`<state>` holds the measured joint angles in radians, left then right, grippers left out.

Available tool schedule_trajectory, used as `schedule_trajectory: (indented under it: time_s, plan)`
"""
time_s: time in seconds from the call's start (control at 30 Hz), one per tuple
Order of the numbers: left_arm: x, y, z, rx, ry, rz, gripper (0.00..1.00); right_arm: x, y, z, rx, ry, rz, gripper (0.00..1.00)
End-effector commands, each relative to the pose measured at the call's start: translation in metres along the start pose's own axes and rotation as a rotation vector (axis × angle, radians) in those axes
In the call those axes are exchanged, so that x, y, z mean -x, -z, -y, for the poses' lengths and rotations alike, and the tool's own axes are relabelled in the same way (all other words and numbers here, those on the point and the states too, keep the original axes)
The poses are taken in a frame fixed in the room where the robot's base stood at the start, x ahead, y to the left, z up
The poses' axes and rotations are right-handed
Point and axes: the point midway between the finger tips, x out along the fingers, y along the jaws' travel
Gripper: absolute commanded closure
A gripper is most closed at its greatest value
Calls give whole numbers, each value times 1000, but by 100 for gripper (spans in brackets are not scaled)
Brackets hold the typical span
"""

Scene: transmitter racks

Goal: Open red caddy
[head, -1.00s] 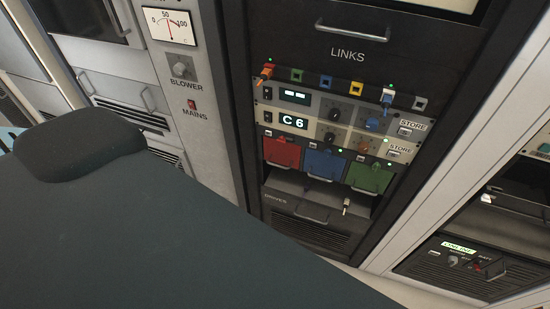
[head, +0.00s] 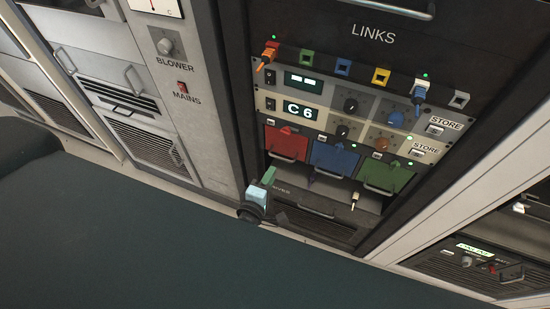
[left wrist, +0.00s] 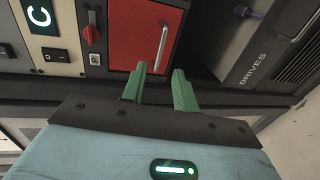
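The red caddy (head: 286,142) is the leftmost of three coloured caddies in the dark rack. Its red front looks closed, with a metal bar handle along its lower edge. In the left wrist view its red front (left wrist: 132,32) fills the top middle, with the handle (left wrist: 162,48) upright at its right side. My left gripper (head: 270,173) is below and left of the caddy. Its two green fingers (left wrist: 159,78) stand apart with nothing between them, and show just short of the handle in the wrist view. My right gripper is not in view.
The blue caddy (head: 334,158) and green caddy (head: 388,176) sit to the right of the red one. A red knob (left wrist: 92,36) is beside the red front. A display reading C6 (head: 303,111) is above. A drives panel (head: 316,226) lies below.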

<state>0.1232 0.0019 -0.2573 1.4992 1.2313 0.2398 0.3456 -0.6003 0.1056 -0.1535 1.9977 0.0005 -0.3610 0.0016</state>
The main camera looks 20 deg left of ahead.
Motion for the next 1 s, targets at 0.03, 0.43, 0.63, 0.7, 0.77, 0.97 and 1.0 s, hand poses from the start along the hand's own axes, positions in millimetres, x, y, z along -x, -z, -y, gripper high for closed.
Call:
schedule_trajectory:
  time_s: [0.03, 0.43, 0.63, 0.7, 0.77, 0.97, 1.0]
  plan:
    - [-2, 0, 0, -1, -1, 1, 70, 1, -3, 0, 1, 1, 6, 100]
    - [-50, 0, 1, -4, 0, 3, 70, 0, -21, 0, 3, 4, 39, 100]
    - [-70, 0, 1, -4, 1, 2, 70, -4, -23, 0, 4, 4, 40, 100]
    - [-74, 0, 1, -4, 1, 2, 70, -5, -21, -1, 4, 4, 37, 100]
    - [-76, 0, 1, -4, 1, 2, 70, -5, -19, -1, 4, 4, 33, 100]
    - [-77, 0, 0, -4, 0, 2, 70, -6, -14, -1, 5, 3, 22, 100]
    - [-77, 0, 0, -4, 0, 2, 70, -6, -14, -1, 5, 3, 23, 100]
